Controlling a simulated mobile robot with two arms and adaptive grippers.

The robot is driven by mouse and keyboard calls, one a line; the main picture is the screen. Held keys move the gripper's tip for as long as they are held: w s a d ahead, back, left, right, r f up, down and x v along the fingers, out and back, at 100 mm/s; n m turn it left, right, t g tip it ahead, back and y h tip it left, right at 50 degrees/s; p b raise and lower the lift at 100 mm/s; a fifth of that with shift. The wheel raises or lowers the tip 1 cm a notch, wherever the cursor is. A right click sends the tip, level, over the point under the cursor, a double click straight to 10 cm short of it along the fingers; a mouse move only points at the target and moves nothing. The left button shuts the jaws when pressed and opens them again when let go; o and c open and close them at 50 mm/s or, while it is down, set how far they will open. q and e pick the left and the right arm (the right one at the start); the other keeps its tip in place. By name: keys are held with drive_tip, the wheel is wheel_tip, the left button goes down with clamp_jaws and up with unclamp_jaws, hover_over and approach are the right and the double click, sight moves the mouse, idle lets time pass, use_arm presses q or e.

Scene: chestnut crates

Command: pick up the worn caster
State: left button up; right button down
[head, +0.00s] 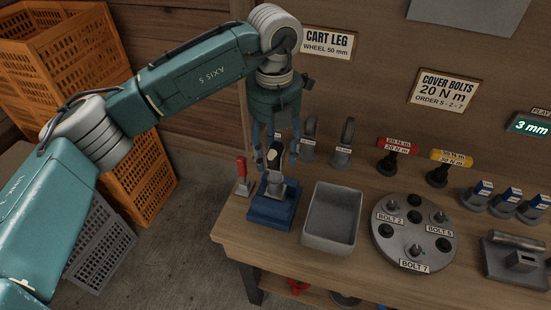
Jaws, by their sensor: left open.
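My left gripper (275,148) points down at the left end of the bench and is open. Its fingers are on either side of the upper part of a dark upright piece with a pale top, apparently the worn caster (275,162). That piece stands in a blue fixture block (262,211). The fingers partly hide it, and I cannot tell whether they touch it. Wear on it is too small to make out. My right gripper is not in view.
A red-handled clamp (241,170) stands close left of the block. A grey tray (331,240) is to its right, then a round bolt plate (412,262). Grey casters (344,145) stand behind, near the wall. Orange crates (75,60) are stacked at left.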

sight(275, 169)
use_arm(q)
drive_tip(key=shift+f, duration=0.65)
wheel_tip(275, 169, down, 4)
drive_tip(key=p, duration=0.3)
drive_tip(key=shift+w+d+f, duration=0.1)
drive_tip(key=shift+w+f, duration=0.05)
drive_tip(key=shift+f, duration=0.45)
clamp_jaws()
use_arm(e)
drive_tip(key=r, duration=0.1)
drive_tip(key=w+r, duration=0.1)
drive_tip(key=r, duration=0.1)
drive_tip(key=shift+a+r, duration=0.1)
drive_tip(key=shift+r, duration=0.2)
